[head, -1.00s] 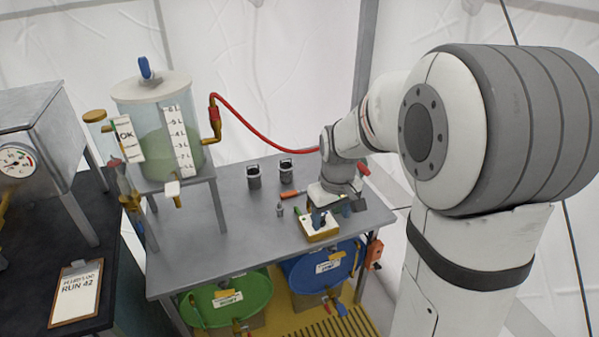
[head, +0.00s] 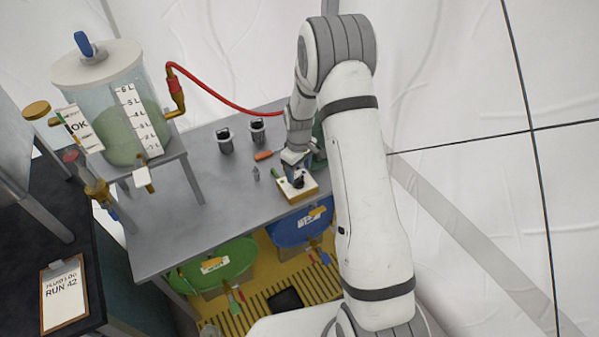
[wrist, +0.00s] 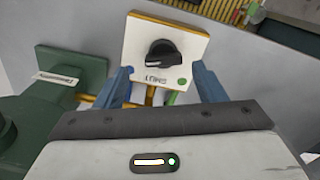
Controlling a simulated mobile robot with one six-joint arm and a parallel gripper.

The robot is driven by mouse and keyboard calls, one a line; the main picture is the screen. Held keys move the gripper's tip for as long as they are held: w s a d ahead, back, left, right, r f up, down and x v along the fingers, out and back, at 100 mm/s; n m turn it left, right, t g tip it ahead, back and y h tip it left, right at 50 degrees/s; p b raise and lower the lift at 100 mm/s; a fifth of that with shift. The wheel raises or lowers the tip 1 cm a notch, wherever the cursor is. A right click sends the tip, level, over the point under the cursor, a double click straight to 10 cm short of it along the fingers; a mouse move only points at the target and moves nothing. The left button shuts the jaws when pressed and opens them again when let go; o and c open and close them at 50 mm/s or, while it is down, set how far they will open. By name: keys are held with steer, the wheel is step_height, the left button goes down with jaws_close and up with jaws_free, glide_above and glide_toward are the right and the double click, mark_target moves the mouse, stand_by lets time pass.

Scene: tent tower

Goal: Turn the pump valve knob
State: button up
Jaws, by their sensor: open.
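The pump valve knob (wrist: 161,56) is a black rotary knob on a white and yellow panel box (wrist: 141,32), with a blue and a green dot below it. In the head view the box (head: 308,191) sits near the table's front edge, and the knob (head: 298,181) shows dark on top of it. My gripper (wrist: 162,76) is open, its two blue fingers spread on either side of the panel's lower edge, just short of the knob. In the head view my gripper (head: 295,168) is right above the back of the box. I cannot tell whether the fingers touch the box.
A green pump-like body (wrist: 62,95) stands close on the left in the wrist view. On the grey table (head: 215,195) are two dark cups (head: 225,141) and an orange-handled tool (head: 263,155). A tank (head: 108,100) with a red hose (head: 225,97) stands left. Green and blue drums stand below.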

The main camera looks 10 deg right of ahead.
mark_target(299, 181)
steer(key=shift+a+f, duration=0.15)
steer(key=shift+f, duration=1.25)
steer(key=shift+c, duration=0.4)
